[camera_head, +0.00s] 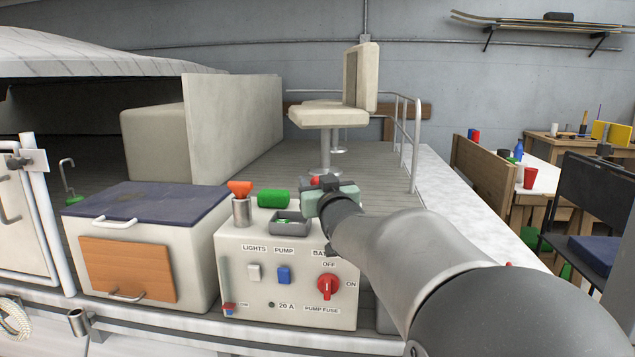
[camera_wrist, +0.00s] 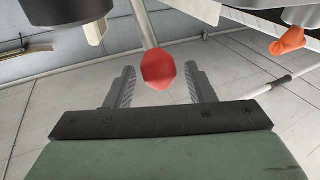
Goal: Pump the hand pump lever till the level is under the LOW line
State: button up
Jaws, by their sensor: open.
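A red knob (camera_wrist: 158,70) on a thin grey rod (camera_wrist: 145,25) shows in the wrist view, between the open fingers of my gripper (camera_wrist: 160,78). The fingers look apart from it on both sides. In the head view a bit of red (camera_head: 316,180) shows at my gripper (camera_head: 322,186), which is behind the switch console; its fingers are mostly hidden. A narrow upright gauge strip (camera_head: 226,272) is on the left of the console front, with a small label (camera_head: 243,304) near its bottom, probably LOW. The level in it is too small to read.
The console (camera_head: 300,262) has LIGHTS and PUMP switches and a red battery knob (camera_head: 328,285). On top are an orange-topped metal cylinder (camera_head: 240,208), a green object (camera_head: 273,198) and a grey tray (camera_head: 291,226). A blue-lidded box (camera_head: 145,202) stands left; a seat (camera_head: 328,116) stands behind.

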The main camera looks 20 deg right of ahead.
jog(key=s+a+f, duration=0.1)
jog(key=s, duration=1)
jog(key=shift+a+f, duration=0.15)
jog(key=shift+a, duration=0.2)
